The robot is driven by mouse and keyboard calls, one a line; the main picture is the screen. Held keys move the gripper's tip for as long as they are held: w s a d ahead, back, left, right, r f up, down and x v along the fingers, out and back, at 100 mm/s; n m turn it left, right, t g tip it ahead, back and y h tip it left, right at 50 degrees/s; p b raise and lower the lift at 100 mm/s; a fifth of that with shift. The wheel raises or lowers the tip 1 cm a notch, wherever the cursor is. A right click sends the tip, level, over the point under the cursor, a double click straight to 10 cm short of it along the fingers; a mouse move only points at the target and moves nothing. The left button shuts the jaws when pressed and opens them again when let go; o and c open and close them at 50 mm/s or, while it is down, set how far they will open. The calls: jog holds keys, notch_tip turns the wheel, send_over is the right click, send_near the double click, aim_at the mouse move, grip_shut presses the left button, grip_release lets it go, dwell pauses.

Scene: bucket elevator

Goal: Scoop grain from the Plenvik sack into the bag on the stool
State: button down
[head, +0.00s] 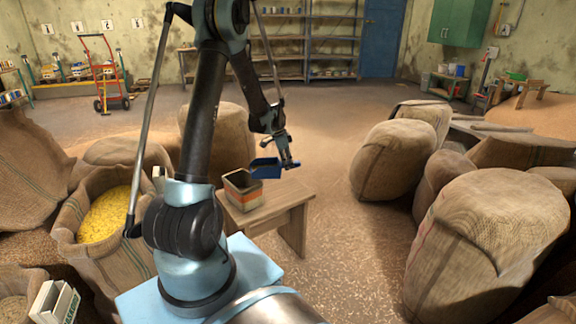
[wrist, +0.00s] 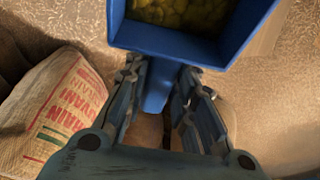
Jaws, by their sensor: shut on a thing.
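My gripper (head: 288,164) is shut on the handle of a blue scoop (head: 266,168). In the wrist view, my gripper's fingers (wrist: 158,105) clasp the handle, and the scoop (wrist: 165,40) holds yellow-brown grain (wrist: 180,12). An open sack of yellow grain (head: 72,222) stands at the left, partly behind my arm. I cannot read the name Plenvik on any sack.
A small sign with green lettering (head: 55,302) stands at the lower left, beside another open sack (head: 14,290). Large full sacks (head: 490,235) crowd the right side. Shelves (head: 305,45) and a red hand truck (head: 100,75) stand far back. The middle floor is clear.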

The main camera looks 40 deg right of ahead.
jog(key=shift+s+a, duration=0.1)
jog(key=shift+s, duration=0.3)
jog(key=shift+w+a+r+g+h, duration=0.25)
jog(key=shift+a+r+h, duration=0.1)
jog(key=shift+r, duration=0.15)
jog(key=shift+w+a+r+g+h, duration=0.1)
jog(key=shift+a+r+g+h, duration=0.1)
jog(key=shift+r+g+h, duration=0.25)
jog(key=shift+w+a+r+g+h, duration=0.1)
jog(key=shift+w+a+r+h, duration=0.15)
jog(key=shift+r, duration=0.35)
jog(key=shift+w+a+r+g+h, duration=0.25)
jog(key=shift+a+r+h, duration=0.2)
jog(key=shift+r, duration=0.15)
jog(key=shift+w+a+r+g+h, duration=0.25)
jog(key=shift+a+r+h, duration=0.15)
jog(key=shift+r, duration=0.2)
jog(key=w+a+r+g+h, duration=0.4)
jog(key=w+a+r+h, duration=0.1)
jog(key=a, duration=0.4)
jog(key=shift+w+r+h, duration=0.25)
jog(key=shift+r+h, duration=0.65)
jog(key=shift+h, duration=0.3)
jog(key=shift+d, duration=0.15)
